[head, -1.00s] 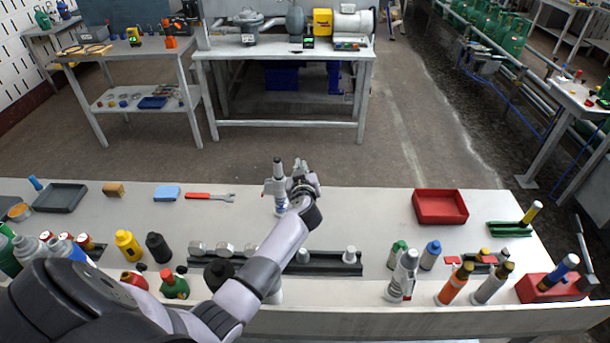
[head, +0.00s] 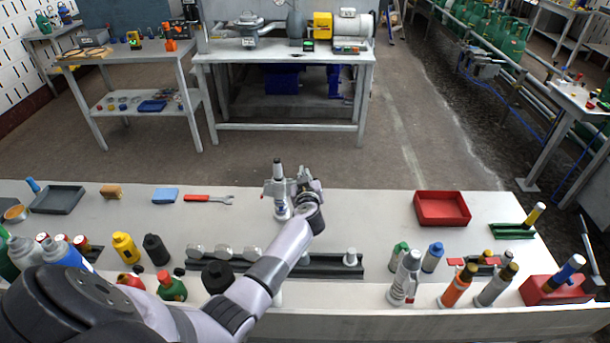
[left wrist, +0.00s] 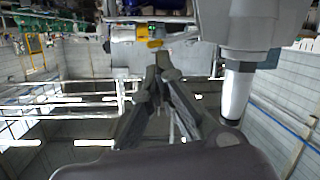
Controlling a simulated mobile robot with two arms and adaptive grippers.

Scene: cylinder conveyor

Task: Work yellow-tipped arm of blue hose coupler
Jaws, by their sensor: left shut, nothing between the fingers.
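A grey upright fitting (head: 277,187) with a slim dark-tipped top and a little blue near its base stands toward the far side of the bench. It appears to be the hose coupler. I cannot make out a yellow tip on it. My left gripper (head: 304,172) is just to its right, shut and empty; I cannot tell whether it touches it. In the left wrist view, which looks upside down, the shut fingers (left wrist: 163,62) are in the middle. The fitting's grey body (left wrist: 240,28) and pale stem appear large at the right. My right gripper is not in view.
A dark rack (head: 322,267) with several pale caps lies under my left forearm. Several bottles line the near edge, including a grey-and-white one (head: 404,277). A red tray (head: 441,207) is at the right. The bench between fitting and tray is clear.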

